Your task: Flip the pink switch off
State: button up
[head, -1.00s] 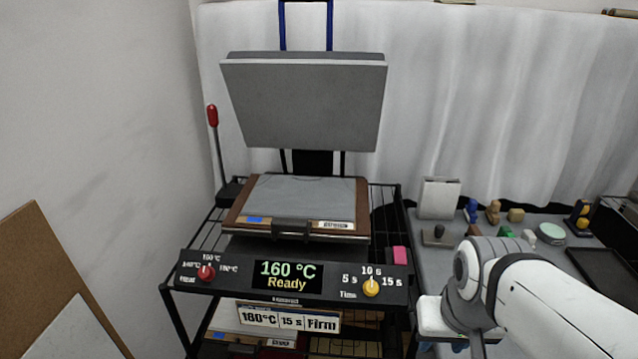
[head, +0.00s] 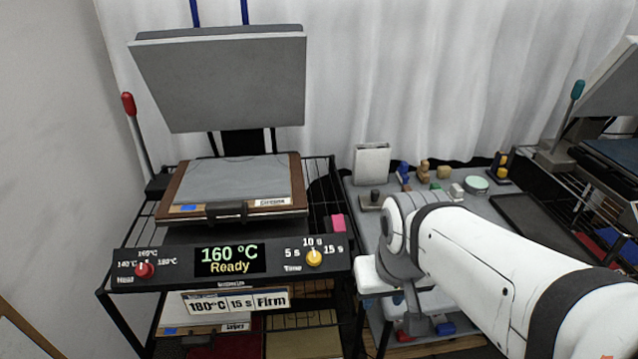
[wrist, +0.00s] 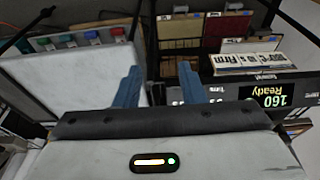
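The pink switch (head: 338,223) is a small block at the right end of the heat press, just behind its control panel (head: 230,262). I cannot tell which way it is set. The panel display reads 160 °C, Ready. My gripper's two blue fingers (wrist: 157,87) show in the wrist view, spread apart with nothing held between them. That view is upside down, with the press display at its right. The pink switch is not seen there. In the head view my wrist is right of the switch and nearer the camera; the fingertips are not clear.
The press's upper plate (head: 222,80) is raised above its lower plate. A red-tipped lever (head: 129,105) stands at left. The grey table (head: 440,215) at right holds small coloured pieces and a green round dish (head: 476,185). Another press (head: 610,90) stands at far right.

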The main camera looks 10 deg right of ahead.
aim_at(338, 221)
jog(key=z, duration=2.15)
jog(key=k, duration=1)
jog(key=u, duration=1.5)
jog(key=i, duration=1)
jog(key=u, duration=0.05)
